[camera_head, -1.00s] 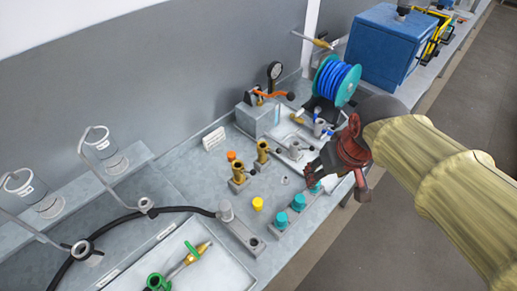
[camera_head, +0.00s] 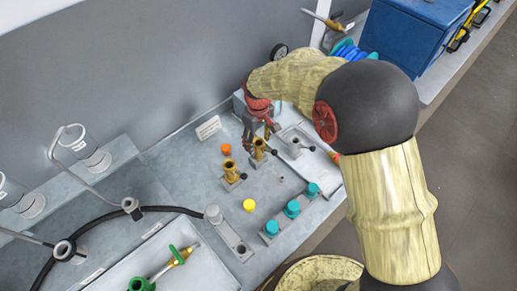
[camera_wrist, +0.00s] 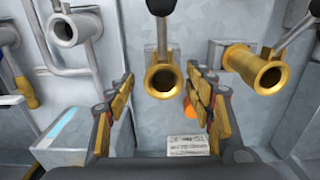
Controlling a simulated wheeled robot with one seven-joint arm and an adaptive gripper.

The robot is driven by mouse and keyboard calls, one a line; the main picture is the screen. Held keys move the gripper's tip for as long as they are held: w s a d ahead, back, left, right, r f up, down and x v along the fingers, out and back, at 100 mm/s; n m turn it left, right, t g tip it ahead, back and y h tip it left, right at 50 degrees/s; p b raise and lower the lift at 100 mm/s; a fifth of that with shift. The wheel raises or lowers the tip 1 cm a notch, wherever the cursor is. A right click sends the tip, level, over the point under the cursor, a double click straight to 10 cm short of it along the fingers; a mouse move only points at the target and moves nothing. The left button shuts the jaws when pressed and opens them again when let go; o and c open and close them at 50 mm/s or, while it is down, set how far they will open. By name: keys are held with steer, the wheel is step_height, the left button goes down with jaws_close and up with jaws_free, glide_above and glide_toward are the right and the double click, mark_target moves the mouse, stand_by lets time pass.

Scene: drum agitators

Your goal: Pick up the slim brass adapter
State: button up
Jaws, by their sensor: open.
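Two brass adapters stand upright on the bench, each in a grey block. The nearer one (camera_head: 231,173) is apart from my gripper; it shows at the right in the wrist view (camera_wrist: 266,74). The farther one (camera_head: 258,151) is just below my gripper (camera_head: 261,133). In the wrist view this farther adapter (camera_wrist: 163,80) is at the centre, with its round mouth facing me, between the two open fingers (camera_wrist: 160,88). I see no firm contact. The two look alike in size, so I cannot tell which is the slim one.
An orange cap (camera_head: 226,150), a yellow cap (camera_head: 249,205) and a white card (camera_head: 208,127) are near the adapters. Teal caps (camera_head: 292,209) line the front. A tray (camera_head: 318,166) with a grey fitting (camera_head: 295,144) is to the right. A black handle sits close beside the farther adapter.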

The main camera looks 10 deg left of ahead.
steer(key=f, duration=0.3)
steer(key=f+b, duration=0.1)
steer(key=f, duration=0.1)
steer(key=shift+s, duration=0.35)
steer(key=shift+w+f, duration=0.1)
steer(key=shift+f, duration=0.3)
steer(key=shift+c, duration=1.3)
jaws_close()
